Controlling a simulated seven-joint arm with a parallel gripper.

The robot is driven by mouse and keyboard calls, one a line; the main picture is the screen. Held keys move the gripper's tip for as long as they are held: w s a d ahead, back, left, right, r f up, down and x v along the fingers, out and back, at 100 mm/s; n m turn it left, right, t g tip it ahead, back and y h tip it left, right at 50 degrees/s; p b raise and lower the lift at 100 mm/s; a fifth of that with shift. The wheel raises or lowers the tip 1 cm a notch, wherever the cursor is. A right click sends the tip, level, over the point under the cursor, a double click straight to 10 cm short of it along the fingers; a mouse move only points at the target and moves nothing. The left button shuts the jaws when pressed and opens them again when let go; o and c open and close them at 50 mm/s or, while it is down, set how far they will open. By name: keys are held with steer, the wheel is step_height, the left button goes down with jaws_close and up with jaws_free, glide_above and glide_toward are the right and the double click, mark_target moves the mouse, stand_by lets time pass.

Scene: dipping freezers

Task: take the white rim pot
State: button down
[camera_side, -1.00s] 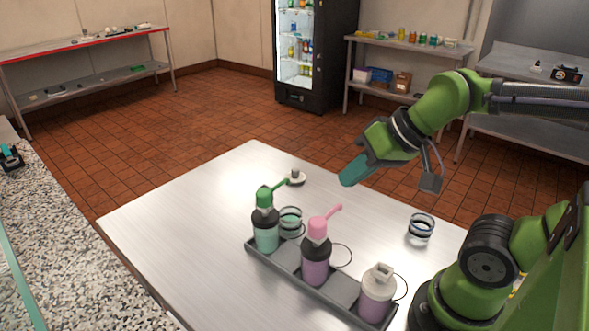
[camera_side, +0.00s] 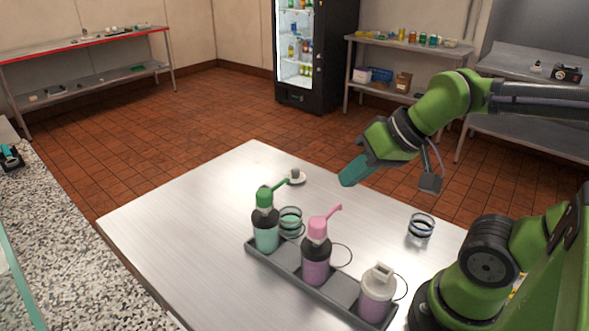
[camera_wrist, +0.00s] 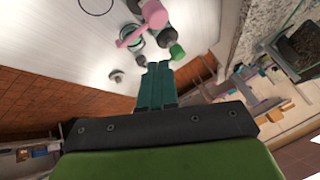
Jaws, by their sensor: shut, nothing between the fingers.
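Two small clear glass pots stand on the table. One pot (camera_side: 421,228), with a pale rim and a dark band, stands alone on the right. The other pot (camera_side: 290,221), with a greenish rim, stands just behind the green-capped bottle (camera_side: 266,230). I cannot tell for certain which rim is the white one. My gripper (camera_side: 350,176) is shut and empty, high above the far side of the table, with its teal fingers pointing down and left.
A dark grey rack (camera_side: 288,270) along the table front holds the green-capped bottle, a pink-capped bottle (camera_side: 316,262) and a white-topped bottle (camera_side: 377,296). A small white disc with a grey knob (camera_side: 296,177) lies at the back. The table's left side is clear.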

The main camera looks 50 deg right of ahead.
steer(key=c, duration=1.8)
jaws_free()
steer(key=o, duration=1.6)
steer(key=shift+d, duration=0.1)
steer(key=w+d+f+m+g+y, duration=0.45)
steer(key=w+d+f+m, duration=0.7)
steer(key=d+m, duration=0.5)
steer(key=m+t+y, duration=0.1)
steer(key=m+y, duration=0.1)
steer(key=m, duration=0.1)
glide_above(291, 215)
steer(key=s+d, duration=0.2)
steer(key=s, duration=0.1)
steer(key=shift+h, duration=0.25)
steer(key=f, duration=0.7)
steer(key=shift+w+a+f, duration=0.25)
steer(key=shift+s+x, duration=0.15)
steer(key=shift+x, duration=1.15)
steer(key=shift+s+x, duration=0.1)
steer(key=shift+x, duration=1.2)
